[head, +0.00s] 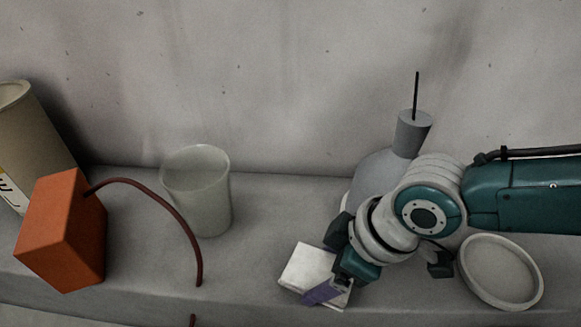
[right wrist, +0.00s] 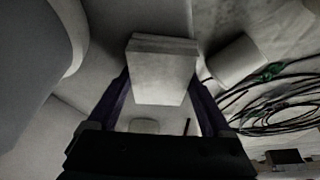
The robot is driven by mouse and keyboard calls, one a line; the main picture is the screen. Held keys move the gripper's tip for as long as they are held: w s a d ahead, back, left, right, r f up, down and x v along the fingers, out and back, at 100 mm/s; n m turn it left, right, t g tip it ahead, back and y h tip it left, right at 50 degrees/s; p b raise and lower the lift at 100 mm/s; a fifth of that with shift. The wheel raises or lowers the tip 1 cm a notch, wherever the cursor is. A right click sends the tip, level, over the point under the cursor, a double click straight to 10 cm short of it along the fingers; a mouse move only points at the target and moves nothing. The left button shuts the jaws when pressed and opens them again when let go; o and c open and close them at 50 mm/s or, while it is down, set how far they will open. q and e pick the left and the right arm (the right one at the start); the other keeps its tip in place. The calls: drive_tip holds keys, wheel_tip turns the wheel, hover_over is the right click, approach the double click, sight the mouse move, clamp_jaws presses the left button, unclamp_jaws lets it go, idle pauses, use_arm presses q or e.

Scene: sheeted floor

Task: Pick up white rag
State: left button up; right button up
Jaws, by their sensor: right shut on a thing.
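The white rag (head: 306,267) is a pale, block-like folded piece at the front of the grey ledge in the head view. My right gripper (head: 327,287) reaches it from the right, with one purple finger showing against its near side. In the right wrist view the rag (right wrist: 163,70) sits between the two purple fingers of my right gripper (right wrist: 158,98), which is shut on it. Whether the rag touches the ledge cannot be told. My left gripper is not in view.
On the ledge (head: 265,225) stand an orange box (head: 62,230) with a dark red hose, a translucent cup (head: 198,190), a beige canister (head: 35,135), a grey bottle (head: 380,175) behind my right arm, and a round dish (head: 500,272). Coiled cables (right wrist: 275,105) lie right in the wrist view.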

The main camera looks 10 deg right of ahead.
sight(324, 271)
drive_tip(key=shift+r, duration=0.1)
wheel_tip(324, 271, up, 20)
drive_tip(key=p, duration=1.5)
drive_tip(key=shift+r, duration=0.2)
